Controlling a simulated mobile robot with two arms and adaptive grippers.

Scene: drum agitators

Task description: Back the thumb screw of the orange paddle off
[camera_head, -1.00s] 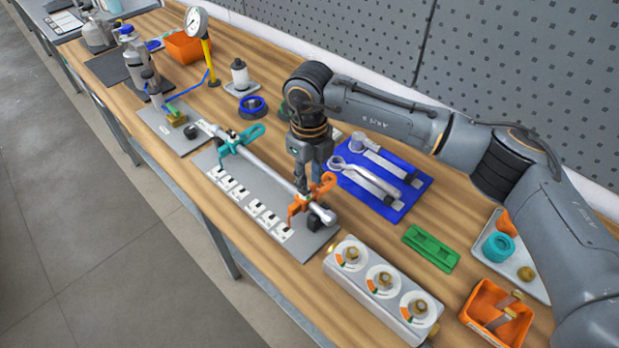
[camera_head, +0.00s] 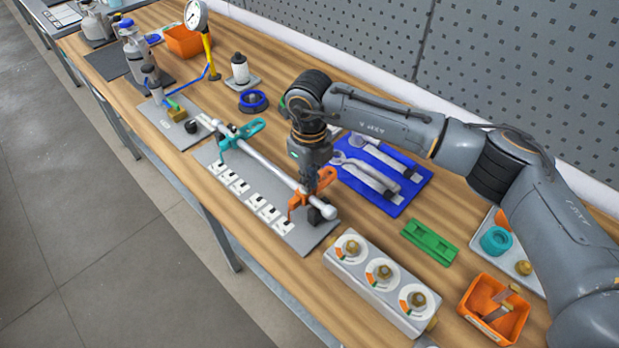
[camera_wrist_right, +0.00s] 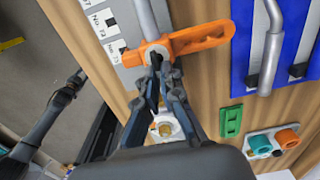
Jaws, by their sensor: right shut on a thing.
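The orange paddle (camera_head: 327,177) sits clamped around the near end of a silver shaft (camera_head: 265,170), with its hub and arm also clear in the right wrist view (camera_wrist_right: 200,38). A teal paddle (camera_head: 250,130) is on the shaft farther left. My right gripper (camera_head: 308,188) comes down from above onto the orange hub. In the wrist view its fingertips (camera_wrist_right: 157,62) are close together at the hub's edge, closed on the small thumb screw. The screw itself is hidden between the fingers.
The shaft lies over a grey plate (camera_head: 268,222) with a row of white labels. A blue tray (camera_head: 408,203) with wrenches is close behind. A white block with dials (camera_head: 362,291), a green part (camera_head: 430,240) and an orange bin (camera_head: 473,308) stand to the right.

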